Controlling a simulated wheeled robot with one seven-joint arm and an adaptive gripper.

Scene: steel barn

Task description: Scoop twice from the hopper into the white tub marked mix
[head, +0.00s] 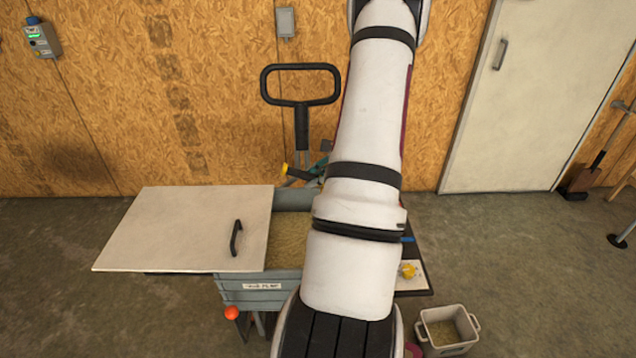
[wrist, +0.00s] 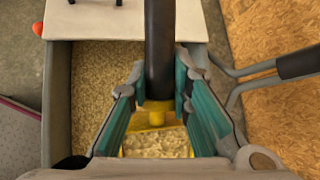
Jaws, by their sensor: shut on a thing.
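The hopper (head: 265,296) is a grey-blue bin with its pale lid (head: 180,228) off to the left side. Tan grain (head: 290,240) fills the exposed part, and the grain (wrist: 95,75) also shows in the wrist view. My gripper (wrist: 158,85) has teal fingers shut on the black handle of a yellow scoop (wrist: 157,118). The scoop holds pale grain and appears over the hopper; its exact height I cannot tell. A whitish tub (head: 449,349) with side handles stands on the floor at lower right, with some grain inside; no marking is readable.
A small ledge right of the hopper carries a yellow object (head: 408,270). An orange knob (head: 231,313) sticks out at the hopper's lower left. A black loop handle (head: 301,84) stands behind the hopper. Concrete floor is open to the right, before a pale door (head: 530,100).

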